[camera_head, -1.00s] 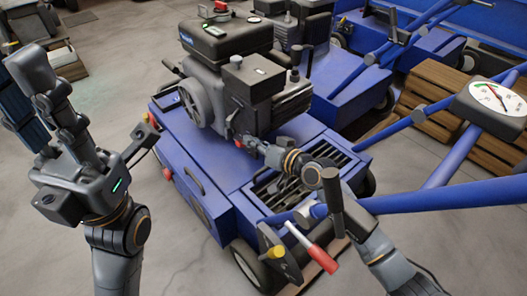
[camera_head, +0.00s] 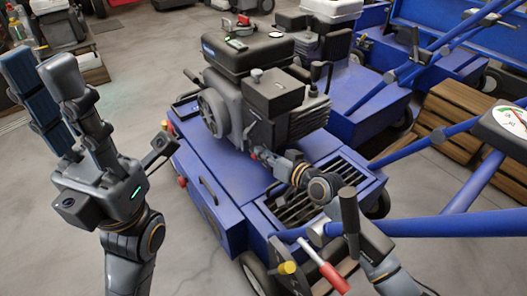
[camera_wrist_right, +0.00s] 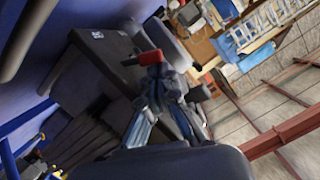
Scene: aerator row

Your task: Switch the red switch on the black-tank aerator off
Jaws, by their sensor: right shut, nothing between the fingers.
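The black-tank aerator stands in the middle of the head view, with a black tank (camera_head: 245,48) and engine on a blue body (camera_head: 225,190). A red switch (camera_wrist_right: 143,58) shows in the right wrist view, beside the tips of my right gripper (camera_wrist_right: 163,80); I cannot tell whether they touch. The right gripper is shut and empty. My left gripper (camera_head: 118,125) is open and empty, raised left of the aerator.
A gauge (camera_head: 510,122) and blue handle bars (camera_head: 440,222) cross the right side. A red-gripped lever (camera_head: 333,277) stands near my right forearm. Other blue machines (camera_head: 365,95) and wooden pallets (camera_head: 455,130) lie behind. Floor (camera_head: 150,85) is clear at the left.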

